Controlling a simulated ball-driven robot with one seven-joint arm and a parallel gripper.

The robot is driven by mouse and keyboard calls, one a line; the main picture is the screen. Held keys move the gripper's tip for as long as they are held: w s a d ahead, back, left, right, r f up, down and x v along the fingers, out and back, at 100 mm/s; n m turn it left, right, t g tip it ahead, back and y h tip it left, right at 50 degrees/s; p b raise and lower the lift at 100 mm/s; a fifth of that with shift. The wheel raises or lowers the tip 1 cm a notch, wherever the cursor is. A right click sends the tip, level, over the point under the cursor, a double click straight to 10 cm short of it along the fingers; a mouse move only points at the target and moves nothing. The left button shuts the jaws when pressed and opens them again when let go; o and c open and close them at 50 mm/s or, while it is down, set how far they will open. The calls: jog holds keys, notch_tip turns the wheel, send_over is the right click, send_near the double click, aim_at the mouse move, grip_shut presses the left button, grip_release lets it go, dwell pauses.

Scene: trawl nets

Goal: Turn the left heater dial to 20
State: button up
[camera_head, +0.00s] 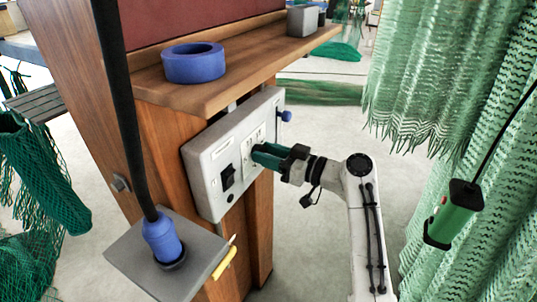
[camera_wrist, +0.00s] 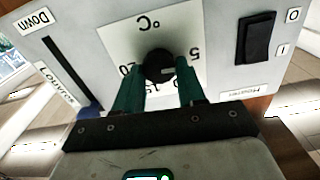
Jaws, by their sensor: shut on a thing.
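The heater dial (camera_wrist: 158,65) is a round black knob on a white scale plate (camera_wrist: 118,40) marked °C, seen upside down in the wrist view. The numbers 20, 15 and 5 show at least in part around it. A light mark on the knob points right, roughly toward the 5 side. My gripper (camera_wrist: 160,82) has its two green fingers on either side of the knob, shut on it. In the head view my gripper (camera_head: 259,155) reaches the grey control panel (camera_head: 204,165) from the right and hides the dial.
A black rocker switch (camera_wrist: 256,38) sits beside the dial, and a slot with a blue lever (camera_wrist: 92,110) on the other side. A wooden shelf with blue tape (camera_head: 193,62) overhangs the panel. Green nets (camera_head: 440,70) and a hanging green pendant control (camera_head: 453,215) are at right.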

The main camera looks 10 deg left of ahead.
jog(key=m+p, duration=0.1)
jog(key=m, duration=0.6)
jog(key=m+p, duration=0.1)
jog(key=m, duration=0.6)
jog(key=shift+w+d+p, duration=0.1)
jog(key=shift+w+p, duration=0.1)
jog(key=shift+p, duration=0.2)
jog(key=shift+s+f+m+p, duration=0.15)
jog(key=shift+m+p, duration=1.85)
jog(key=shift+m, duration=1.5)
jog(key=shift+f+m+p, duration=0.15)
jog(key=shift+m+p, duration=1.8)
jog(key=shift+m, duration=1.55)
jog(key=shift+s+f+m+p, duration=0.15)
jog(key=shift+m+p, duration=1.85)
jog(key=shift+m, duration=1.5)
jog(key=shift+w, duration=0.1)
jog(key=o, duration=1)
jog(key=shift+o, duration=0.2)
